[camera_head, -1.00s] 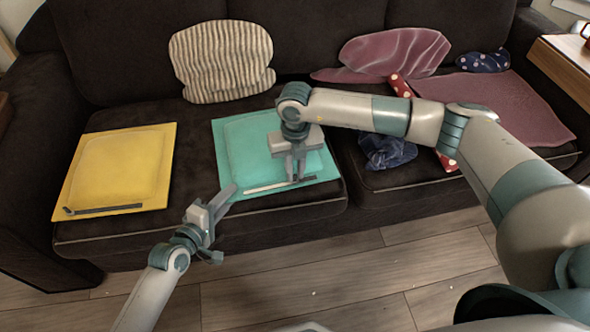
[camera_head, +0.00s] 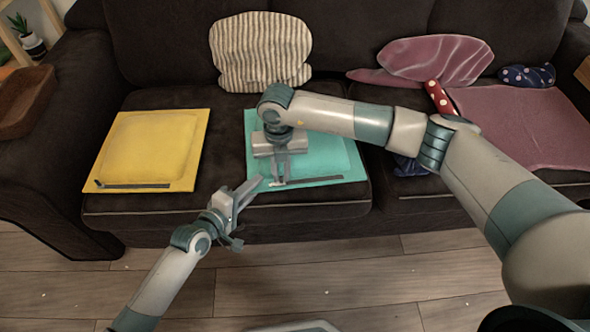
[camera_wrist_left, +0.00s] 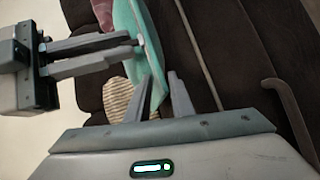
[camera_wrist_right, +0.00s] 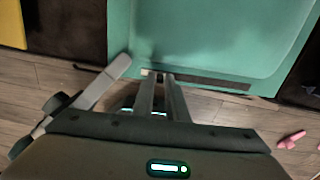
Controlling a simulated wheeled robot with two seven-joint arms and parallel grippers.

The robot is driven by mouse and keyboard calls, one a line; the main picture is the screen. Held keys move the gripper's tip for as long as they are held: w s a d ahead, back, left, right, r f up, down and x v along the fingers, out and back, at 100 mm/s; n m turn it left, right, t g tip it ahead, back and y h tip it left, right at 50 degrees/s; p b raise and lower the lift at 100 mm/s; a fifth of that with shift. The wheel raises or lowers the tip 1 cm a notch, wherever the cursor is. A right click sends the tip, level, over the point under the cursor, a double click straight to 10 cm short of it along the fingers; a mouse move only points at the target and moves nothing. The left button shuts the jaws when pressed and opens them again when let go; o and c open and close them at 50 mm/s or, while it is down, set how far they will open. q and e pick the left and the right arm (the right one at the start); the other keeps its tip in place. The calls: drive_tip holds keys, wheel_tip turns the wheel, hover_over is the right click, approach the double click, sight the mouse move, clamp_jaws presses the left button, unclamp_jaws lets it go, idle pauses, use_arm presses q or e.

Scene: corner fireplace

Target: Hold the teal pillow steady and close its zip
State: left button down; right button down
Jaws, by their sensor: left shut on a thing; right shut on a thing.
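The teal pillow (camera_head: 338,158) lies flat on the sofa seat. It also shows in the left wrist view (camera_wrist_left: 124,18) and the right wrist view (camera_wrist_right: 230,35). Its zip (camera_head: 318,181) runs along the front edge, a dark strip right of my right gripper, with a short pale stretch on the left in the right wrist view. My left gripper (camera_head: 259,184) is shut on the pillow's front left corner. My right gripper (camera_head: 279,181) is shut at the zip, near its left end and close to my left gripper. Its fingertips hide the zip pull.
A yellow pillow (camera_head: 150,145) with a dark zip lies to the left. A striped cushion (camera_head: 260,50) leans on the backrest. A mauve cushion (camera_head: 435,60), a mauve cloth (camera_head: 525,125) and a red dotted item (camera_head: 440,97) are on the right. The wooden floor (camera_head: 370,275) in front is mostly clear.

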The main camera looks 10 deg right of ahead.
sight(281, 176)
drive_tip(key=c, duration=1.7)
unclamp_jaws()
wheel_tip(281, 176, up, 12)
drive_tip(key=shift+r, duration=0.1)
drive_tip(key=shift+c, duration=0.7)
